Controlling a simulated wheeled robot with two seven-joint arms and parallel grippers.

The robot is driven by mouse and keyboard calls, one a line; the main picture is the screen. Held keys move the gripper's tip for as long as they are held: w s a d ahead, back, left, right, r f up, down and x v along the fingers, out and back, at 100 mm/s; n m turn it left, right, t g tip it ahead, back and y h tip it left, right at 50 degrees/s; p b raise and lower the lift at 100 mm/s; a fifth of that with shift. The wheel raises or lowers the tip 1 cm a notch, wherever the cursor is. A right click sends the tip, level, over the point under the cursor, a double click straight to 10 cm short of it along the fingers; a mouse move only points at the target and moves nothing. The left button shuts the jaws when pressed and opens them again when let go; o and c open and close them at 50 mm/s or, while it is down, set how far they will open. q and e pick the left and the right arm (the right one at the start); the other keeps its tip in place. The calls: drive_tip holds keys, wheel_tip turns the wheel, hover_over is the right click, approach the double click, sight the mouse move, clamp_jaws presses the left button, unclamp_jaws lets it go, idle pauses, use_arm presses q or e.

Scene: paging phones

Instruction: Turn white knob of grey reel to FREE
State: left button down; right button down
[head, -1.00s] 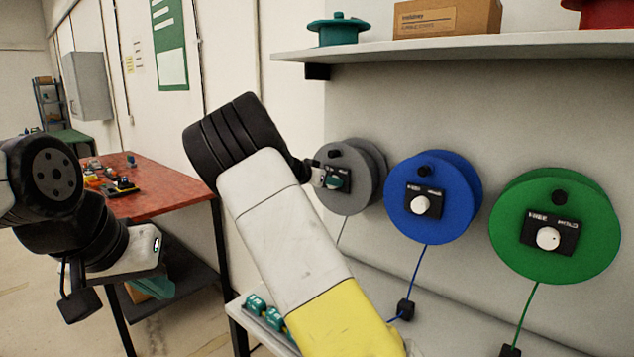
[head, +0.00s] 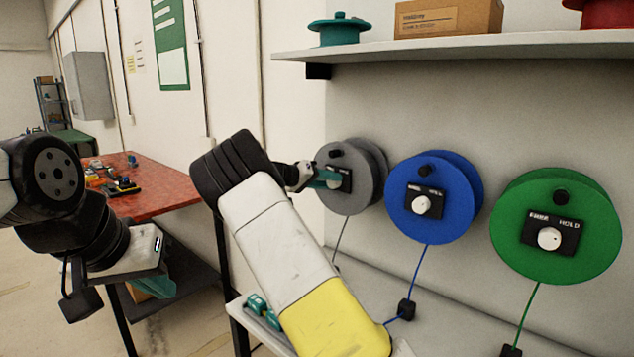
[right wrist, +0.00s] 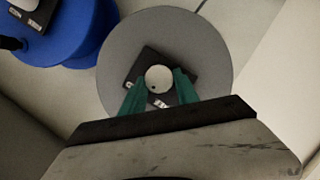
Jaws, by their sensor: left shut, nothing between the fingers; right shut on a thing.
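The grey reel (head: 336,198) hangs on the wall at the left of the row, with a dark label plate at its middle. Its white knob (right wrist: 158,77) shows in the right wrist view between the teal fingers of my right gripper (right wrist: 158,82), which is shut on it. A small dark dot sits at the knob's lower left edge; the plate's lettering is too small to read there. In the head view my right gripper (head: 332,178) covers the knob. My left gripper (head: 162,288) is shut and empty, far left of the reels.
A blue reel (head: 455,185) and a green reel (head: 590,210) hang to the right, each with a white knob. A shelf (head: 450,46) juts out above. A ledge (head: 365,272) lies below. A red table (head: 165,192) stands behind my arms.

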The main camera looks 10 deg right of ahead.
drive_tip(key=n, duration=0.1)
drive_tip(key=n+h, duration=0.1)
drive_tip(key=n, duration=0.1)
drive_tip(key=shift+w+a+f+n+g+h, duration=0.2)
drive_tip(key=shift+n+g+h, duration=0.1)
drive_tip(key=shift+g, duration=0.1)
drive_tip(key=shift+f+n+h, duration=0.15)
drive_tip(key=shift+n+h, duration=0.85)
drive_tip(key=shift+n, duration=0.9)
drive_tip(key=c, duration=0.9)
unclamp_jaws()
